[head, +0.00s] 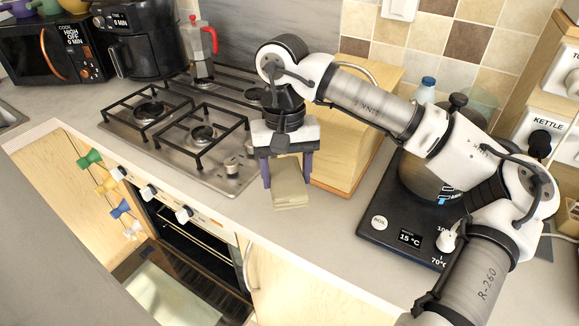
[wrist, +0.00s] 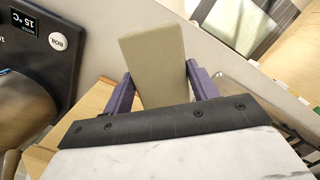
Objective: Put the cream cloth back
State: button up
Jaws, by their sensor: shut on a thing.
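The cream cloth (head: 288,188) is a flat, folded pad below my gripper (head: 288,172) in the head view. My gripper is shut on it, with one purple finger at each side. In the wrist view the cloth (wrist: 158,60) stands out between the two purple fingertips (wrist: 160,88). The cloth is over or on the grey counter between the hob and the wooden box; I cannot tell whether its lower end touches the counter. Its upper end is hidden by my gripper.
A gas hob (head: 190,130) with a moka pot (head: 202,50) is to the left. A wooden box (head: 345,150) stands close on the right, with a kettle base (head: 375,225) beyond it. Below the counter, the oven door (head: 165,295) is open.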

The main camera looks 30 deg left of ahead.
jog(key=shift+f+b, duration=0.1)
jog(key=shift+b, duration=0.25)
notch_tip(320, 180, down, 8)
jog(key=b, duration=0.7)
jog(key=shift+f+b, duration=0.3)
jog(key=shift+b, duration=0.15)
jog(key=o, duration=1.4)
jog(key=shift+c, duration=0.2)
jog(key=shift+r, duration=0.15)
jog(key=r, duration=0.9)
jog(key=w+a+r, duration=0.1)
jog(key=r, duration=0.3)
jog(key=shift+r, duration=0.3)
jog(key=shift+w, duration=0.1)
